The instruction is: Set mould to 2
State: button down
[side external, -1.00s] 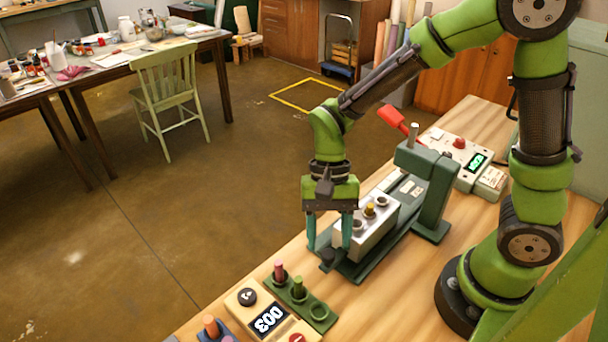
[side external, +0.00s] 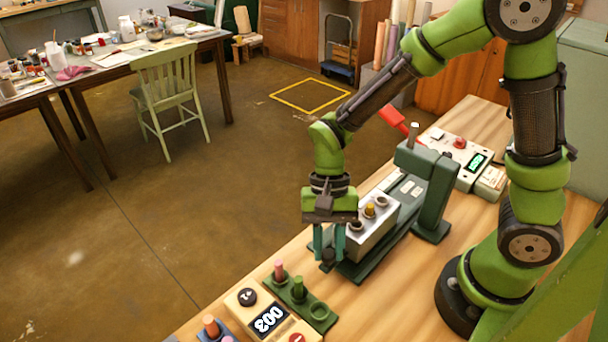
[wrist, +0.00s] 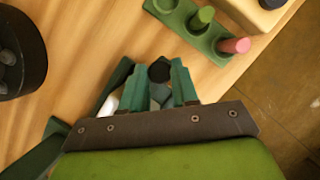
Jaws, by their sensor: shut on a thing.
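The mould (side external: 378,235) is a pale metal block on a dark green base under the press, in the side external view. Its top has round holes, and one holds a yellow piece (side external: 370,209). A dark round knob (side external: 327,256) sits at the mould's near end. My gripper (side external: 329,250) points down there, with its teal fingers shut on the knob. The wrist view shows the black knob (wrist: 160,71) between the fingertips. Any marking for the mould's setting cannot be read.
The green press (side external: 432,195) with a red lever (side external: 393,117) stands behind the mould. A control box (side external: 458,158) with a lit display is beyond it. A green rack (side external: 299,302) with pink and green sticks and a counter box (side external: 268,318) stand in front. The table edge is close on the left.

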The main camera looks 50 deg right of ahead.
aim_at(369, 205)
jog(key=d, duration=1.2)
jog(key=shift+d, duration=0.3)
jog(key=c, duration=0.9)
grip_release()
jog(key=shift+o, duration=0.2)
jog(key=v, duration=1.7)
